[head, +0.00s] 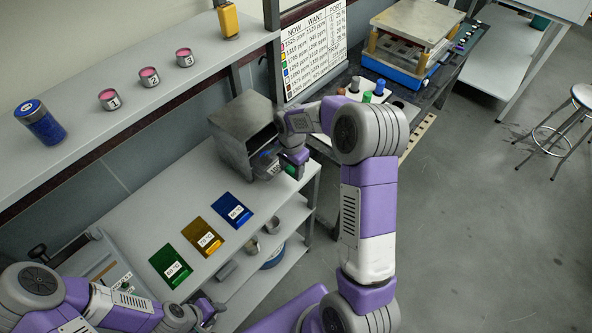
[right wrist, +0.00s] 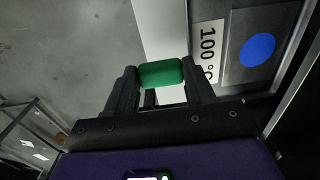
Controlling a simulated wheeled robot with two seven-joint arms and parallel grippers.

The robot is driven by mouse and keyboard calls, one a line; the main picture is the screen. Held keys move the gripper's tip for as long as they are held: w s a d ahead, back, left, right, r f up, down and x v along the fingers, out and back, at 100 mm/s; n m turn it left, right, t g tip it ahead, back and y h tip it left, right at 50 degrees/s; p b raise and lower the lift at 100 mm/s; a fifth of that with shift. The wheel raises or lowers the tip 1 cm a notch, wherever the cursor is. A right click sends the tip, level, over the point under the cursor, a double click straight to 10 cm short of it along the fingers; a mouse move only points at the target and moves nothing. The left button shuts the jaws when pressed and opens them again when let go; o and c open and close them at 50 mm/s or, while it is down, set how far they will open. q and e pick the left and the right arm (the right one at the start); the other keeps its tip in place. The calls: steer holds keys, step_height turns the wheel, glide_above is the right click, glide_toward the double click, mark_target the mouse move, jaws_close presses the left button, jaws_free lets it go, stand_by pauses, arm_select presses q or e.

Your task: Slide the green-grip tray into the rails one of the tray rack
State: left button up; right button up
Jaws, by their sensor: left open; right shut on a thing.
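The grey metal tray rack (head: 232,140) stands at the far end of the bench, its opening facing right. My right gripper (head: 291,168) is in front of that opening. In the right wrist view my right gripper (right wrist: 162,75) is shut on the green grip (right wrist: 160,73) of the tray. The tray's body is mostly hidden, and I cannot tell how far it sits in the rails. My left gripper (head: 207,312) is open and empty near the bench's near edge.
A shelf with several pots (head: 109,99) runs above. A board with figures (head: 313,45) stands behind the rack. Open floor (head: 470,230) lies to the right.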

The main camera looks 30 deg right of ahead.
mark_target(274, 162)
steer(key=shift+w+a+p, duration=0.25)
steer(key=shift+w+a, duration=0.05)
steer(key=shift+w, duration=0.85)
steer(key=shift+w+a+p, duration=0.3)
steer(key=shift+w+a, duration=0.05)
steer(key=shift+w, duration=0.75)
steer(key=shift+w+a+p, duration=0.25)
steer(key=shift+w+a, duration=0.05)
steer(key=shift+w, duration=0.85)
steer(key=shift+w+a+r, duration=0.15)
steer(key=shift+w+r, duration=0.05)
steer(key=shift+w, duration=0.1)
